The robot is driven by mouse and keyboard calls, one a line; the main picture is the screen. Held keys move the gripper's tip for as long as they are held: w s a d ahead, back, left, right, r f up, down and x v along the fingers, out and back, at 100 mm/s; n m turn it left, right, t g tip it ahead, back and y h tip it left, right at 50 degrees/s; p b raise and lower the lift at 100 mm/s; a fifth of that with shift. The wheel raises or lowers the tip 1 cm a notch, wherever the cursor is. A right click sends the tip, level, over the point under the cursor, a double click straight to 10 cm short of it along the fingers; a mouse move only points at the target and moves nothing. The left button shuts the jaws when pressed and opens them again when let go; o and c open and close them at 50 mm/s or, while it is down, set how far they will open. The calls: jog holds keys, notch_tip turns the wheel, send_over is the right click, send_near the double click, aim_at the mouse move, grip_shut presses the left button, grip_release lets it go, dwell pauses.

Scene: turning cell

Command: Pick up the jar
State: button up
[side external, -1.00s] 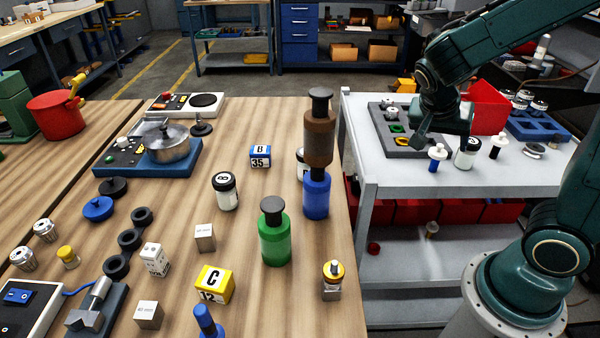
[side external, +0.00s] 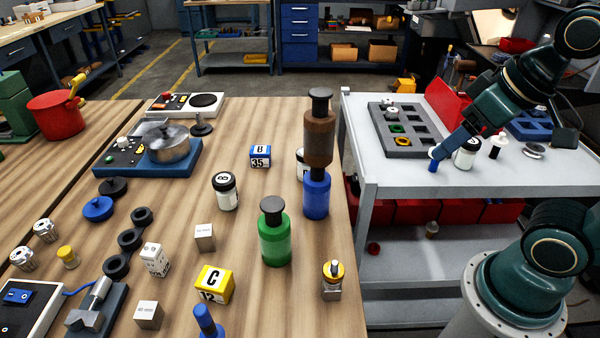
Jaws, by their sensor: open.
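A white jar (side external: 226,194) with a black lid and dark mark stands upright on the wooden bench. A similar white jar (side external: 302,168) is mostly hidden behind the stacked bottles. A third white jar (side external: 466,154) with a dark lid stands on the grey cart. My gripper (side external: 440,153) reaches down over the cart from the upper right. Its tip shows just left of the cart jar, over the small blue bottle (side external: 433,166). The fingers are seen nearly edge-on, and contact cannot be made out. The gripper is open, with nothing visibly held.
A brown bottle (side external: 319,135) stands on a blue bottle (side external: 316,197) near the bench edge, beside a green bottle (side external: 274,240). On the cart are a grey slotted tray (side external: 402,152), a small black-and-white bottle (side external: 496,147) and a red bin (side external: 441,98). A gap separates bench and cart.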

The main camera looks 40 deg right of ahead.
jog(key=shift+s+a+r+n, duration=0.1)
jog(key=shift+s+a+n, duration=0.1)
jog(key=shift+s+n, duration=0.1)
jog(key=shift+o, duration=0.4)
jog(key=shift+w, duration=0.1)
jog(key=shift+r, duration=0.1)
